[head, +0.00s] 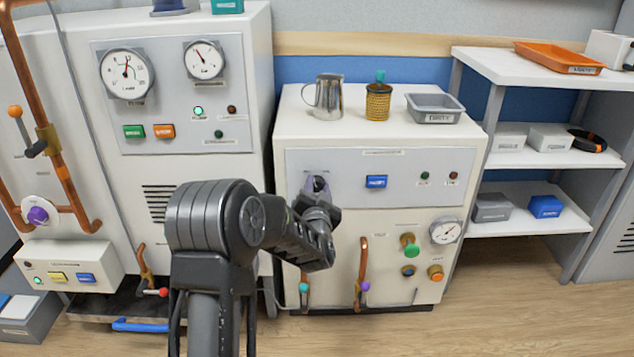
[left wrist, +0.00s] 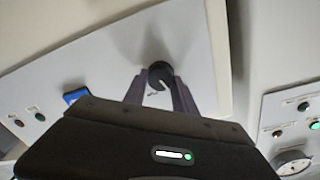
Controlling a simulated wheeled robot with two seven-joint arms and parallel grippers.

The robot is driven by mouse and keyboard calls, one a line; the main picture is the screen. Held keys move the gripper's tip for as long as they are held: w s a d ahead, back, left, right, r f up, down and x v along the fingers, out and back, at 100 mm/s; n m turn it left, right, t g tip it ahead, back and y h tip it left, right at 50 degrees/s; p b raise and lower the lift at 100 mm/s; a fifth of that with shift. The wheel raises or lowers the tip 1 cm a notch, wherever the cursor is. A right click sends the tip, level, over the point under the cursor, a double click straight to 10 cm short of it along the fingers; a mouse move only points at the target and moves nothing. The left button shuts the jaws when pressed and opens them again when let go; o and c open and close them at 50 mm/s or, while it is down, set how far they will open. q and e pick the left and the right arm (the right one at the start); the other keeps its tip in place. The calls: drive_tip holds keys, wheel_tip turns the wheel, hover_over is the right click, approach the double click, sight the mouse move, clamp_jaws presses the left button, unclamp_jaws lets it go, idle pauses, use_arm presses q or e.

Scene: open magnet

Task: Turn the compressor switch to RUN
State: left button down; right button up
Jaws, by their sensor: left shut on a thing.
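The compressor switch, a dark round knob with a pale pointer line, shows in the left wrist view (left wrist: 159,76) on a light grey panel. In the head view the knob (head: 318,183) is mostly hidden by my left gripper. My left gripper (head: 317,189) reaches the left part of the front panel (head: 415,165) of the white cabinet. In the left wrist view its two fingers (left wrist: 160,86) stand on either side of the knob and are shut on it. The label wording around the knob is too small to read. My right gripper is not in view.
A blue button (head: 376,182) sits right of the knob. A metal jug (head: 327,97), a yellow-brown canister (head: 377,102) and a grey tray (head: 434,107) stand on the cabinet top. Copper pipes with coloured valves and a gauge (head: 445,231) are below. A taller gauge cabinet (head: 183,180) stands left.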

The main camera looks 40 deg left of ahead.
use_arm(q)
drive_tip(key=m+p, duration=0.3)
drive_tip(key=shift+d+r+m, duration=0.1)
drive_tip(key=shift+r+m, duration=0.05)
drive_tip(key=shift+m, duration=0.15)
drive_tip(key=m+p, duration=0.3)
drive_tip(key=shift+w+d+m, duration=0.1)
drive_tip(key=shift+m, duration=0.2)
drive_tip(key=shift+m+g+p, duration=0.3)
drive_tip(key=shift+m+p, duration=0.6)
drive_tip(key=shift+m, duration=0.3)
drive_tip(key=shift+f+m+p, duration=0.35)
drive_tip(key=shift+m+p, duration=0.45)
drive_tip(key=shift+m, duration=0.5)
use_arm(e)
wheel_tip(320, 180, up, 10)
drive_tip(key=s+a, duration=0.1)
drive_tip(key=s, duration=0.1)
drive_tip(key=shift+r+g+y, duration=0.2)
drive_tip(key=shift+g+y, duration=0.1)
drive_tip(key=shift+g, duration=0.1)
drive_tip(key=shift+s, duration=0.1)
use_arm(q)
drive_tip(key=c, duration=1)
unclamp_jaws()
